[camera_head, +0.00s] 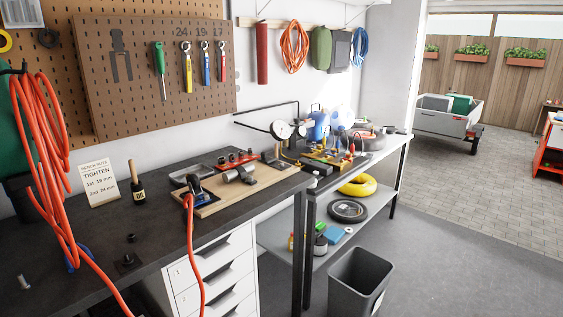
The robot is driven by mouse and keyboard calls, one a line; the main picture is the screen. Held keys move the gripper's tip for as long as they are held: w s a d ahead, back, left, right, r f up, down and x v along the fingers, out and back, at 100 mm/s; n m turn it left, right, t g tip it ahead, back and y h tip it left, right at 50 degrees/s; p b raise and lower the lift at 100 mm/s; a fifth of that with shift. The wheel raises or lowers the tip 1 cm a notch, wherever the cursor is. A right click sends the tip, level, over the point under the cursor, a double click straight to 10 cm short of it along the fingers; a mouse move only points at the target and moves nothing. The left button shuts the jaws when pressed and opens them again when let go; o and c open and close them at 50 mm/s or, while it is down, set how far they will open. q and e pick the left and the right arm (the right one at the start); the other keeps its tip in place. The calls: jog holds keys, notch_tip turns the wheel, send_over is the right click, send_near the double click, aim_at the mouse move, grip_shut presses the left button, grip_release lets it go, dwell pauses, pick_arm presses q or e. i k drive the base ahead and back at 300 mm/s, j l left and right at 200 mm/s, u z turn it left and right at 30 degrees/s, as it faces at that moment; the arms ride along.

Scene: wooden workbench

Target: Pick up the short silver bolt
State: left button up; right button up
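A short silver bolt (24,282) stands on the dark workbench top (75,270) at the lower left of the head view. It is small in the picture, so its details are hard to tell. Neither of my grippers shows in this view.
An orange hose (70,200) hangs down at the left, over the bench to the right of the bolt. Small dark parts (127,260) lie farther right.

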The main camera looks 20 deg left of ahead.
aim_at(26, 286)
jog(key=u, duration=2.25)
